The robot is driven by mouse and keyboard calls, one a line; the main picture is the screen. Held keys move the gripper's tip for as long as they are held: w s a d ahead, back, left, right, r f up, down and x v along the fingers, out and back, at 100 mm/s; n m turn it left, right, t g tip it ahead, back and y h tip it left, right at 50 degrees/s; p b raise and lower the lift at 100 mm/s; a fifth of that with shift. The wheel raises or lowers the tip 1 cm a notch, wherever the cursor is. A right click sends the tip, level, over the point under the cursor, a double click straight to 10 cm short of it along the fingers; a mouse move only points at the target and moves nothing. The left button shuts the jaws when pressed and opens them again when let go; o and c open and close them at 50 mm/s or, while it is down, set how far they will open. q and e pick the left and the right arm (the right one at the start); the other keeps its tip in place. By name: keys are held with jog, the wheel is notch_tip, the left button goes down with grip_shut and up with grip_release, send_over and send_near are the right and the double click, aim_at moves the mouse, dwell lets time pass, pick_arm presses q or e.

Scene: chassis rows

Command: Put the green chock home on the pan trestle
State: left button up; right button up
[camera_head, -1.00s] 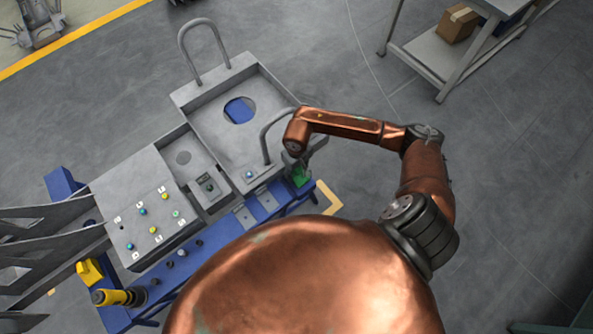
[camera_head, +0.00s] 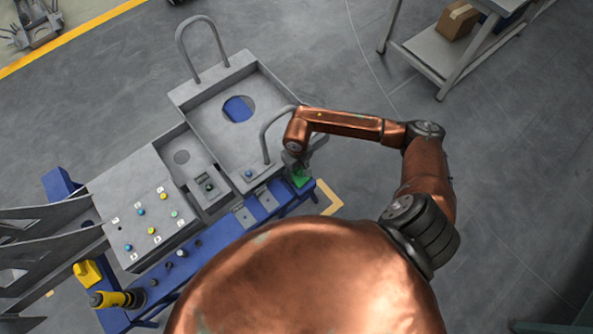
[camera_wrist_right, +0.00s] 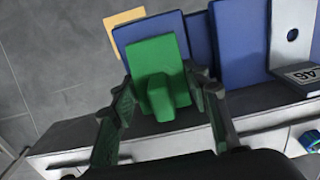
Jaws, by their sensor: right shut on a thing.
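The green chock (camera_head: 301,179) is at the right end of the blue pan trestle (camera_head: 272,212), beside the grey pan. In the right wrist view the chock (camera_wrist_right: 158,58) is a flat green plate with a raised block facing me, in front of a blue upright plate (camera_wrist_right: 150,32). My right gripper (camera_wrist_right: 161,97) is shut on the chock, a finger on each side of its block. In the head view the gripper (camera_head: 297,163) is partly hidden by my copper wrist. Whether the chock touches the trestle I cannot tell. My left gripper is not in view.
The grey pan (camera_head: 215,125) with tall loop handles adjoins the chock. A panel with coloured knobs (camera_head: 145,215) and a yellow-black tool (camera_head: 115,299) lie left along the trestle. A shelf cart with a cardboard box (camera_head: 457,21) stands at upper right.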

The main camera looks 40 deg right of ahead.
jog(key=o, duration=1.4)
notch_tip(320, 180, up, 12)
jog(key=shift+f, duration=0.1)
jog(key=shift+s, duration=0.1)
